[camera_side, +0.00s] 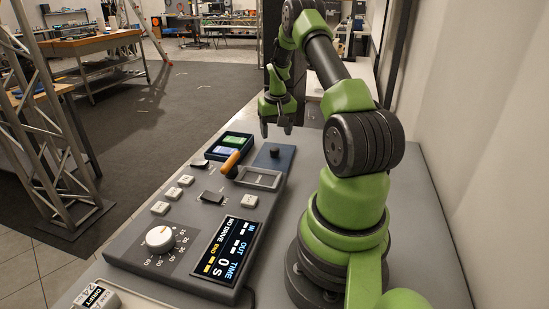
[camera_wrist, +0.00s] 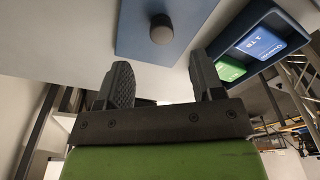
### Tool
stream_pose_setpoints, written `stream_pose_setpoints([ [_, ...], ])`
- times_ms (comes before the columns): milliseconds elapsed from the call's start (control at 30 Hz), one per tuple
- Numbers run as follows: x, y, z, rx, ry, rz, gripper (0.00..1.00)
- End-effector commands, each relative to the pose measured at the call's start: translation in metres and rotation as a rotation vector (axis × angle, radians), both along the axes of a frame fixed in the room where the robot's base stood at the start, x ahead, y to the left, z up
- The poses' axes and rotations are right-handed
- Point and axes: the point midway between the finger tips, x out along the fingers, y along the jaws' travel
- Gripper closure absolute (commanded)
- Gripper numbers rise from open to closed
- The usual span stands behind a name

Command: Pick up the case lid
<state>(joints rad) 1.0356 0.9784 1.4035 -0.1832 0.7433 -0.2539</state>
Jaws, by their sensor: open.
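The case lid (camera_side: 287,160) is a flat blue plate with a dark round knob (camera_side: 274,153), lying at the far right end of the grey console. In the wrist view the lid (camera_wrist: 133,35) and its knob (camera_wrist: 161,29) show at the top centre, beyond my fingertips. My gripper (camera_side: 276,128) is open and empty above the lid, fingers pointing down. In the wrist view my gripper (camera_wrist: 162,65) has its two fingers spread, with the knob lined up between them but apart from them.
Left of the lid is an open dark blue case (camera_side: 210,153) holding green and blue cartridges (camera_side: 233,141). An orange-handled lever (camera_side: 231,162) stands close in front, beside a grey recessed tray (camera_side: 262,178). The console (camera_side: 135,235) also carries keys, a dial (camera_side: 160,238) and a display (camera_side: 229,250).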

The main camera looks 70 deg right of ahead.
Motion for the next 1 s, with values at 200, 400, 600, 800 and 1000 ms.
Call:
stream_pose_setpoints([
  [200, 0.002, 0.000, -0.020, 0.002, 0.000, -0.001, 0.39],
  [400, 0.004, 0.000, -0.051, 0.002, 0.000, 0.000, 0.39],
  [600, 0.005, -0.002, -0.063, 0.000, -0.003, -0.001, 0.39],
  [800, 0.005, -0.002, -0.063, -0.001, -0.003, 0.000, 0.45],
  [1000, 0.005, -0.002, -0.062, -0.001, -0.002, 0.000, 0.91],
])
